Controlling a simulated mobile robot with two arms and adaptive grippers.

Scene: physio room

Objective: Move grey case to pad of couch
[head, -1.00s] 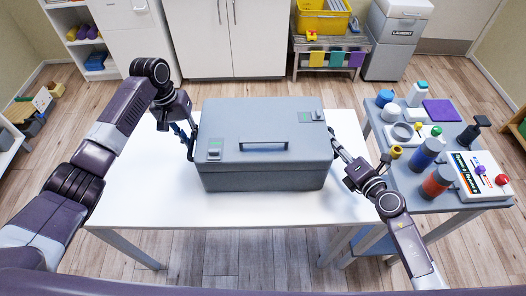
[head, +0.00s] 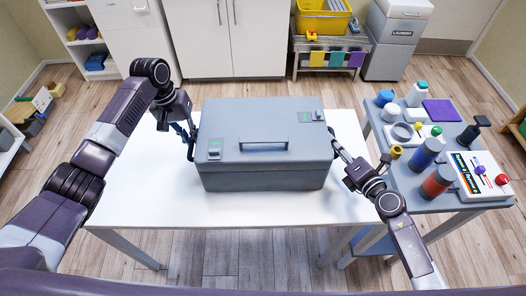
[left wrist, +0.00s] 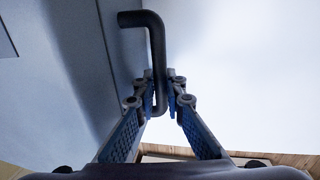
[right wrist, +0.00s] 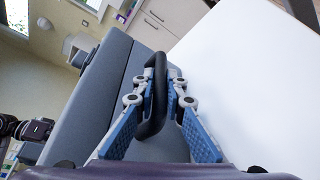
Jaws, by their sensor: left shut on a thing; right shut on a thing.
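The grey case (head: 265,140) sits on the white table (head: 130,210), its lid shut, with a dark handle on top and a latch at either end. My left gripper (head: 191,140) is at the case's left side. In the left wrist view it (left wrist: 163,98) is shut on a black side handle (left wrist: 157,55). My right gripper (head: 340,152) is at the case's right side. In the right wrist view it (right wrist: 165,88) is shut on the other black side handle (right wrist: 153,118). I cannot make out a couch pad in these views.
A grey side table (head: 470,200) at the right holds bottles, a purple block and other small items, close to my right arm. White cabinets (head: 230,40), a yellow crate (head: 322,20) and a laundry bin (head: 398,38) stand at the back. The white table is otherwise bare.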

